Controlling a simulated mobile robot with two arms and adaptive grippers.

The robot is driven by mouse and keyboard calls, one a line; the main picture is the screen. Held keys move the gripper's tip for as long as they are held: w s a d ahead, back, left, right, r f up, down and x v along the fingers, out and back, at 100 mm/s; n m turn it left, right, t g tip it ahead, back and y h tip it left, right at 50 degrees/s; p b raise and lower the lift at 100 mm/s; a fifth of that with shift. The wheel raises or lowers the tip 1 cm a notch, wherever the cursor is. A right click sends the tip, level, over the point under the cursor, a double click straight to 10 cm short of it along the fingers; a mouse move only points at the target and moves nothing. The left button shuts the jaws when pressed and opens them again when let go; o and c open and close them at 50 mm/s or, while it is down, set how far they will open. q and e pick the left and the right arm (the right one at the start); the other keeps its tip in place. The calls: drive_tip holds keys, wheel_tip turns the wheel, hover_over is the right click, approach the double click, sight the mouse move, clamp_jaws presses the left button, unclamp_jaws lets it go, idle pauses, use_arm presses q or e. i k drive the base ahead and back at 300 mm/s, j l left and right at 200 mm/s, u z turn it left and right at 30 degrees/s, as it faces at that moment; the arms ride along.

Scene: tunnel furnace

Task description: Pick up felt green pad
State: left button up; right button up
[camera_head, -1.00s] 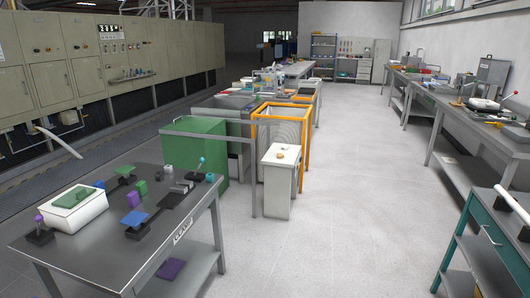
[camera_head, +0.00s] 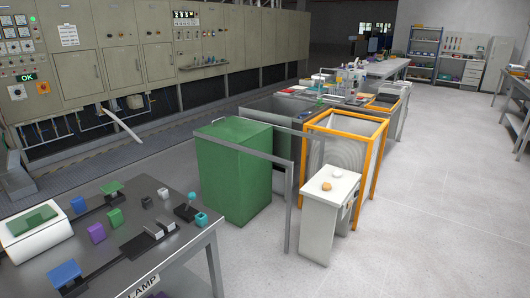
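A flat green pad (camera_head: 35,218) lies on top of a white box (camera_head: 38,242) at the left end of the grey table in the head view. Another flat green piece (camera_head: 111,187) sits on a dark stand farther back, and a small green block (camera_head: 115,218) stands near it. I cannot tell from their look which one is felt. Neither of my grippers is in view.
The grey table (camera_head: 190,246) also holds a blue pad (camera_head: 64,273), a purple block (camera_head: 96,233) and dark fixtures. Behind it stand a green bin (camera_head: 236,175), an orange frame (camera_head: 345,128) and a white cabinet (camera_head: 324,220). Open floor (camera_head: 440,200) lies to the right.

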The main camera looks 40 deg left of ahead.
sight(22, 224)
drive_tip(key=i+u, duration=0.15)
drive_tip(key=u, duration=0.25)
drive_tip(key=i+u, duration=0.15)
drive_tip(key=u, duration=0.25)
drive_tip(key=i+l+u, duration=0.1)
drive_tip(key=u, duration=0.3)
drive_tip(key=i+l+u, duration=0.1)
drive_tip(key=u, duration=0.3)
drive_tip(key=l, duration=0.1)
